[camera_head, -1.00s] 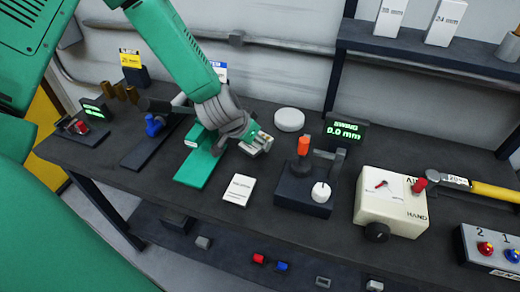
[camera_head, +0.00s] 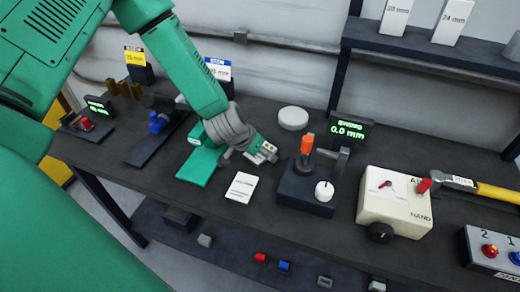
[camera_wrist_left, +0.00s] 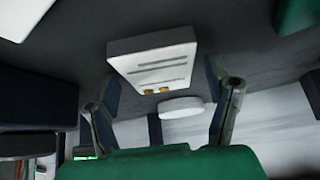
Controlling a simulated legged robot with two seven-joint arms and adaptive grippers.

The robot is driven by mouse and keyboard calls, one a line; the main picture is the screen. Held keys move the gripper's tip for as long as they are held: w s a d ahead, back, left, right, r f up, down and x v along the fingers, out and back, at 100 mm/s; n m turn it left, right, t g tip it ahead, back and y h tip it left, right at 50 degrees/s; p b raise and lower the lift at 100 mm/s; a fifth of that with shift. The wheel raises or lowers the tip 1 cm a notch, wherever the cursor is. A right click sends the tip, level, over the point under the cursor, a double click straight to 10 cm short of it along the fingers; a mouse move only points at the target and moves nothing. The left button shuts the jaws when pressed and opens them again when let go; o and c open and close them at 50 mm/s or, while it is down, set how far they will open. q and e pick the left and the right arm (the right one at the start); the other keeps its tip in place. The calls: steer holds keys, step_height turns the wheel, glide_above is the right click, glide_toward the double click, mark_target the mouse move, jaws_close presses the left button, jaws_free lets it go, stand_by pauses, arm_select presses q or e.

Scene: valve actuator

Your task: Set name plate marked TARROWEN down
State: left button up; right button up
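My left gripper (camera_head: 262,153) is low over the middle of the bench, between the green base plate (camera_head: 200,165) and the dark swing gauge (camera_head: 307,190). In the wrist view its two fingers (camera_wrist_left: 163,88) stand apart on either side of a thick white plate (camera_wrist_left: 150,62) with dark lines and two brass-coloured spots. I take this as the name plate; its lettering is unreadable. In the head view a small pale piece shows at the fingertips. Whether the plate touches the bench is unclear. My right gripper is not in view.
A white printed card (camera_head: 241,187) lies just in front of the gripper. A round white disc (camera_head: 293,118) lies behind it. The cream valve box (camera_head: 394,202) and a yellow-handled hammer (camera_head: 495,192) are to the right. A shelf (camera_head: 425,55) overhangs the back right.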

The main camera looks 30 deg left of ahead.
arm_select(q)
steer(key=shift+r, duration=0.2)
steer(key=v, duration=1.1)
steer(key=shift+s+r+p, duration=0.25)
steer(key=shift+r+p, duration=0.1)
steer(key=shift+a, duration=0.1)
